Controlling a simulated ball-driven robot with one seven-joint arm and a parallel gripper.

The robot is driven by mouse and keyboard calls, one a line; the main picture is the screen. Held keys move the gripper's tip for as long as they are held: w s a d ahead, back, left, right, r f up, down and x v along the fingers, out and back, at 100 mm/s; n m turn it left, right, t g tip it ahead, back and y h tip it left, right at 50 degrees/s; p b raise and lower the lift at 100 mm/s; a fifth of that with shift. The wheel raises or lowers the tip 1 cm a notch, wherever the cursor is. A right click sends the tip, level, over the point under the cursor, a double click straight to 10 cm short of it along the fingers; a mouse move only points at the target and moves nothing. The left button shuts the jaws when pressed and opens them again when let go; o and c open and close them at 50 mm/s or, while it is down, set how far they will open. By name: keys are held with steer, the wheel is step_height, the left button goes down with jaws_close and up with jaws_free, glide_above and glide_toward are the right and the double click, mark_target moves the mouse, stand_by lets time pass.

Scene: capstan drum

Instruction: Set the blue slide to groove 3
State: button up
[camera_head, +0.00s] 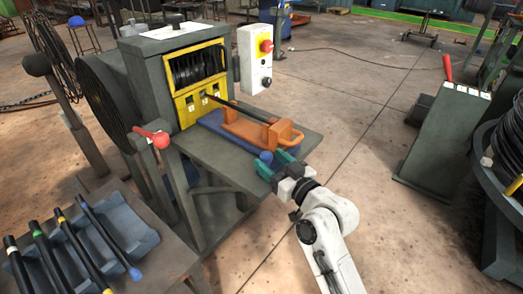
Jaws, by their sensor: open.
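The blue slide (212,122) lies on the grey shelf of the machine, under an orange carriage (246,128). A round blue knob (266,156) is at its near end. A dark rod lies along the carriage, its far end close to the yellow panel (203,103). The panel has several small marked openings below dark drum grooves (195,67); the marks are too small to read, so I cannot tell which groove the slide is at. My gripper (274,165) is open, its teal fingers right at the blue knob; I cannot tell if they touch it.
A red-knobbed lever (151,137) stands left of the shelf. A control box with a red button (266,46) is on the machine's right. A blue rack (108,226) with several coloured-end rods is at lower left. A grey lever stand (440,150) is at right. Open floor lies between.

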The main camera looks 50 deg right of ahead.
mark_target(262, 153)
steer(key=shift+x, duration=2.3)
jaws_close()
